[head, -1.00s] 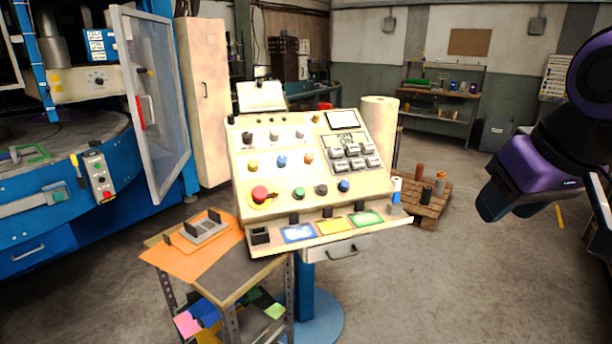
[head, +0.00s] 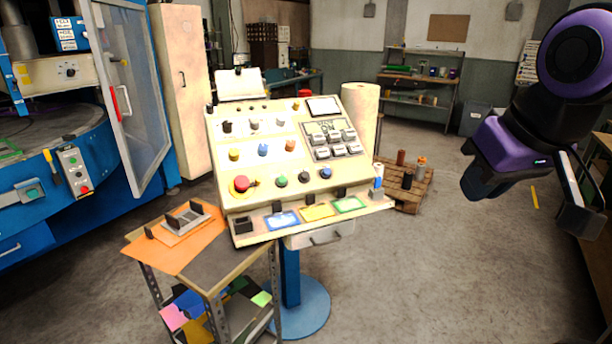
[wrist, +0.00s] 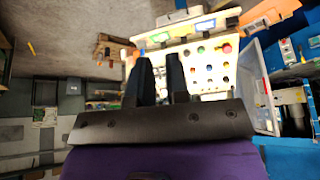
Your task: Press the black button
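The black button (head: 304,175) is a small round knob in the lowest row of the sloped beige control panel (head: 262,113). It sits between a green button (head: 281,181) and a blue button (head: 326,173), with a red mushroom button (head: 241,183) further left. My gripper (head: 474,187) hangs in the air right of the panel, well apart from it. In the wrist view my two dark fingers (wrist: 159,62) stand a narrow gap apart, with nothing between them.
A small cart (head: 222,262) with an orange sheet stands front left of the panel. A wooden pallet (head: 412,199) with several cylinders lies behind right. A blue machine (head: 120,170) with an open clear door is at left.

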